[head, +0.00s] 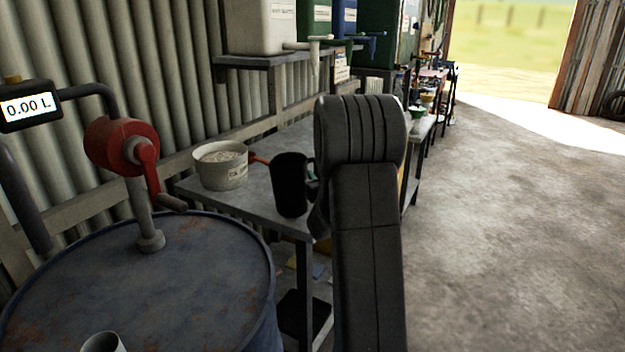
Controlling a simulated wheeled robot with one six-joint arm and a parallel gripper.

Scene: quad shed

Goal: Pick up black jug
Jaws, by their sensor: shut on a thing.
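The black jug (290,186) is upright at the near end of the grey metal bench, with its handle side towards my arm. My gripper (314,188) is at the jug's right side, by the handle, and is shut on the jug. Most of the gripper is hidden behind my own dark arm, so the fingertips are not clear. I cannot tell whether the jug's base touches the bench top or is just above it.
A white tub (221,165) of pale material stands left of the jug on the bench (240,196). A blue drum (150,290) with a red hand pump (122,146) is at the near left. Containers sit on a shelf (262,60) above. The concrete floor at right is clear.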

